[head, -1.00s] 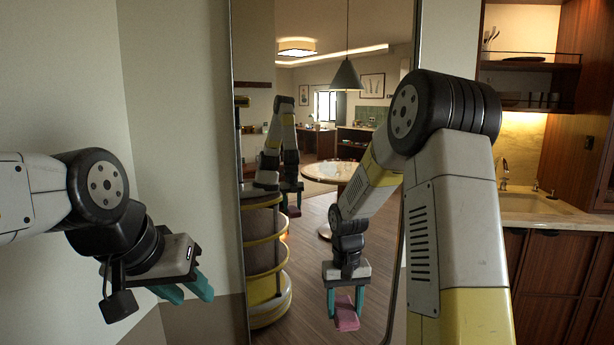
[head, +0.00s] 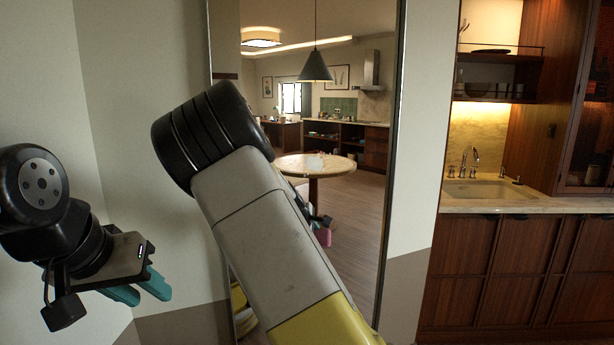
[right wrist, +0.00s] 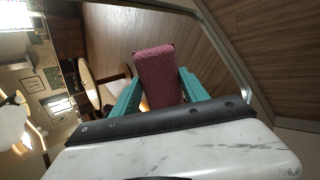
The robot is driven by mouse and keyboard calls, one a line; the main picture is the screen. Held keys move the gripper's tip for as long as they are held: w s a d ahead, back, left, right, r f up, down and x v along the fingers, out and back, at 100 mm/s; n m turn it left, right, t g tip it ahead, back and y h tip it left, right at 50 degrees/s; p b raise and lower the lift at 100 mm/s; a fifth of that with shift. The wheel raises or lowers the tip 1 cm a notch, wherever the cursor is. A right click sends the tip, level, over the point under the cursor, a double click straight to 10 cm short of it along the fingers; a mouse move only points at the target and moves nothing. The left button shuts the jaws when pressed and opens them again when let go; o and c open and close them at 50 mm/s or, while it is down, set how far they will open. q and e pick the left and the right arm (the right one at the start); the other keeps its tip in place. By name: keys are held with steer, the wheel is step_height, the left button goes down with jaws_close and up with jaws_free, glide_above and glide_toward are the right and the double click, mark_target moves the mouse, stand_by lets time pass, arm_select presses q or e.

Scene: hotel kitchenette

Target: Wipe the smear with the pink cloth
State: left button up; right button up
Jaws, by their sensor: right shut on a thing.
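The pink cloth (right wrist: 155,66) shows in the right wrist view as a textured pink block between the teal fingers of my right gripper (right wrist: 160,82), which is shut on it. In the head view my right arm hides this gripper. A small pink patch beside the arm in the tall mirror (head: 355,225) looks like the cloth's reflection. My left gripper (head: 150,292) is at the lower left of the head view, its teal fingers apart and nothing visible between them. I cannot make out the smear in either view.
The mirror's frame edge (head: 387,190) runs upright in the middle, with a round table and kitchen inside it. To the right are a counter with a sink (head: 485,189), wooden cabinets (head: 500,265) and shelves. Plain wall stands behind my left gripper.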

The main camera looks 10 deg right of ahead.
steer(key=r+n+t, duration=0.1)
steer(key=w+d+r+n+t, duration=0.1)
steer(key=shift+w+r+t+y, duration=0.2)
steer(key=shift+r+t+y, duration=0.1)
steer(key=shift+r+y, duration=0.1)
steer(key=shift+w+d+r+n+t+y, duration=0.25)
steer(key=shift+r+n+t, duration=0.2)
steer(key=shift+r+n, duration=0.05)
steer(key=shift+w+d+r+n+t+y, duration=0.2)
steer(key=shift+d+r+n+t+y, duration=0.05)
steer(key=shift+r+n+t, duration=0.25)
step_height(320, 180, up, 13)
steer(key=w+n+t+y, duration=0.1)
steer(key=n+t+y, duration=0.4)
steer(key=t+y, duration=0.1)
steer(key=shift+w+r, duration=0.1)
steer(key=shift+w, duration=2.85)
steer(key=shift+w+a, duration=0.1)
steer(key=shift+w, duration=0.75)
